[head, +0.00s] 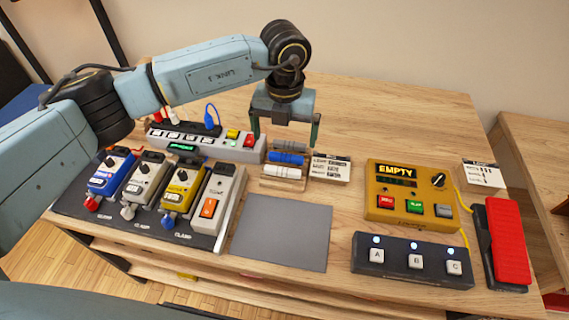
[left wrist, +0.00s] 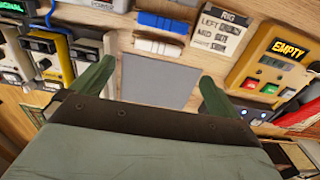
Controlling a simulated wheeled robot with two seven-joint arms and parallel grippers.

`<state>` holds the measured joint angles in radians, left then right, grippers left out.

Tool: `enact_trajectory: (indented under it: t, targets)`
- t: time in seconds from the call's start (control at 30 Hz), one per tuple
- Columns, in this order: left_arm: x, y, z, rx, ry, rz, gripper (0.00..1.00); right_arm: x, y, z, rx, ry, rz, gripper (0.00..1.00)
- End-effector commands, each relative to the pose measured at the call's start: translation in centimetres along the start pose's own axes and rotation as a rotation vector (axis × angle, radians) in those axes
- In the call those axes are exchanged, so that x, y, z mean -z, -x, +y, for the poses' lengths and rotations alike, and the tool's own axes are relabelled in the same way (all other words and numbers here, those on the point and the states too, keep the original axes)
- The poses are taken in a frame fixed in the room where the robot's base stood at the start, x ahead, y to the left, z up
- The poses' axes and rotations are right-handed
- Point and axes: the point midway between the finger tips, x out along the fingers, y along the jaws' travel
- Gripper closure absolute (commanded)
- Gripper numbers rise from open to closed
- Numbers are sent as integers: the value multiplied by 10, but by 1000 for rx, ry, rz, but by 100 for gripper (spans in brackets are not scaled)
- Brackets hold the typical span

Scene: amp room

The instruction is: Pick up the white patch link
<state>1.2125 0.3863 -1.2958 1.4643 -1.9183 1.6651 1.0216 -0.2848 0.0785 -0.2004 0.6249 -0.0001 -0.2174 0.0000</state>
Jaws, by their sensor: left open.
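The white patch link (head: 282,171) lies at the near end of a small wooden rack (head: 268,184), in front of a blue link (head: 287,159) and a grey link (head: 291,145). In the left wrist view the white patch link (left wrist: 158,46) shows just beyond the fingertips, with the blue link (left wrist: 162,22) behind it. My left gripper (head: 285,130) is open and empty, pointing down over the area of the rack, its fingers spread to either side. In the left wrist view the open left gripper (left wrist: 156,72) has the link between its fingers' lines. My right gripper is not in view.
Several effect pedals (head: 182,187) and a power strip (head: 205,144) stand left of the rack. A label card (head: 330,168) stands right of it. A grey mat (head: 281,232) lies in front, bare. A yellow box (head: 408,192), a footswitch bar (head: 414,262) and a red pedal (head: 507,240) are on the right.

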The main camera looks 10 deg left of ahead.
Motion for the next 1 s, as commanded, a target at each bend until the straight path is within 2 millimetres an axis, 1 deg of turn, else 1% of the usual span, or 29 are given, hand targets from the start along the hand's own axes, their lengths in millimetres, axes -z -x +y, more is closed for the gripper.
enact_trajectory:
  t: [0.03, 0.1, 0.2, 0.33, 0.47, 0.53, 0.6, 0.8, 0.9, 1.0]
  targets:
    - [1, -13, 0, -1, 1, 5, 0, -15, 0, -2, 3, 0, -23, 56]
    - [1, -27, 0, 0, 0, 4, 0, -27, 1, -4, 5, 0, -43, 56]
    - [1, -42, 0, 2, 0, 4, 0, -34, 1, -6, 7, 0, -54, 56]
    - [1, -53, -1, 2, -2, 1, 0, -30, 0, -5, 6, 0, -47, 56]
    - [1, -59, 0, 3, -2, 2, 0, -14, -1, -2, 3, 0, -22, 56]
    - [2, -65, 1, 2, -1, 4, 0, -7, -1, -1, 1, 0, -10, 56]
    - [3, -74, 2, 2, -1, 4, 0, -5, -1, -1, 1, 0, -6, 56]
    - [4, -103, 3, 3, -1, 3, 0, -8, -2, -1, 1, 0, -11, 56]
    - [3, -108, 3, 3, -2, 1, 0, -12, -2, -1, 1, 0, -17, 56]
    - [3, -107, 3, 3, -2, 1, 0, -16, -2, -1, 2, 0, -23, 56]
